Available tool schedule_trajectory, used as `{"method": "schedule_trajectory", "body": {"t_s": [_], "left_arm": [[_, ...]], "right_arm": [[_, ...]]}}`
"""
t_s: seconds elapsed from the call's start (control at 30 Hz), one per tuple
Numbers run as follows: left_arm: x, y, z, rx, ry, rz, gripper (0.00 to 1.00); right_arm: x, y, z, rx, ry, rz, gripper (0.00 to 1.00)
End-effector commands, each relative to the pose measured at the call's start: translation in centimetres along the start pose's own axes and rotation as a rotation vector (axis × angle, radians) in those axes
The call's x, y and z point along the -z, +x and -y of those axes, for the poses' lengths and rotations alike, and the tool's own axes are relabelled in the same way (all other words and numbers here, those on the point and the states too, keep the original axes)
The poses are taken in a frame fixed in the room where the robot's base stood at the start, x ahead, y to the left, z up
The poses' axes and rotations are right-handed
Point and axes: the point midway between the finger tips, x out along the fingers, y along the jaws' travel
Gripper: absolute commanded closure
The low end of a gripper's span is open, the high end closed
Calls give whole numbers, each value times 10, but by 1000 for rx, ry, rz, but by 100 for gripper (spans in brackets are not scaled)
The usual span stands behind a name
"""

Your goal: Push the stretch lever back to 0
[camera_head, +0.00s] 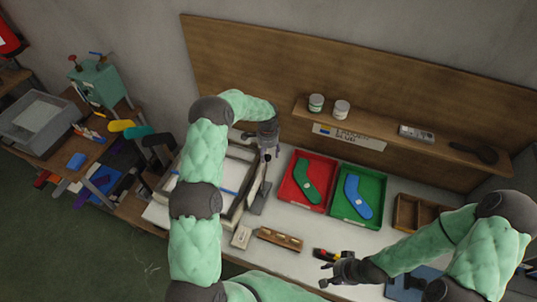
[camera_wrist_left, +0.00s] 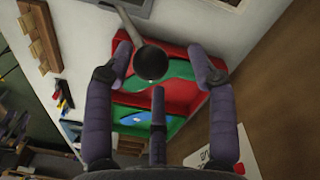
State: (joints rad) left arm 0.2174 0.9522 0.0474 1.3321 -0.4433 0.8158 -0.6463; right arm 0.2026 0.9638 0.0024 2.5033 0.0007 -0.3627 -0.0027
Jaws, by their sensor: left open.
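The lever shows in the left wrist view as a grey rod (camera_wrist_left: 129,24) ending in a round black knob (camera_wrist_left: 151,63). My left gripper (camera_wrist_left: 162,75) is open, with its purple fingers spread around the knob's sides; I cannot tell whether any finger touches it. In the head view my left gripper (camera_head: 267,150) points down beside the right side of the pale frame device (camera_head: 233,212), where it hides most of the lever. No scale or 0 mark is readable. My right gripper (camera_head: 338,272) is at the lower right, away from the lever; its finger opening is unclear.
A red tray (camera_head: 316,206) with a green sock shape and a green tray (camera_head: 372,219) with a blue one lie right of the lever. A wooden block (camera_head: 279,240) and small tools (camera_head: 331,255) lie in front. A wooden shelf (camera_head: 380,133) with jars runs behind.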

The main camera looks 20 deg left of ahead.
Motion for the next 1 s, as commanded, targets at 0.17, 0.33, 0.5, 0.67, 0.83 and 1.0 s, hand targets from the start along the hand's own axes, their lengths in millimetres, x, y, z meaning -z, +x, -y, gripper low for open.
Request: {"method": "schedule_trajectory", "body": {"t_s": [0.17, 0.33, 0.5, 0.67, 0.83, 1.0], "left_arm": [[1, -34, 0, 3, 0, -3, 43], [1, -68, 0, 3, 2, -3, 43], [1, -94, 0, 2, 0, -2, 43], [1, -107, 0, 2, 0, -2, 43], [0, -110, 0, 1, 1, -1, 43], [0, -110, 0, 1, 1, -1, 43]], "right_arm": [[0, 0, 0, 0, 0, 0, 60], [0, 0, 0, 0, 0, 0, 60], [0, 0, 0, 0, 0, 0, 60], [0, 0, 0, 0, 0, 0, 60], [0, 0, 0, 0, 0, 0, 60], [0, 0, 0, 0, 0, 0, 60]]}}
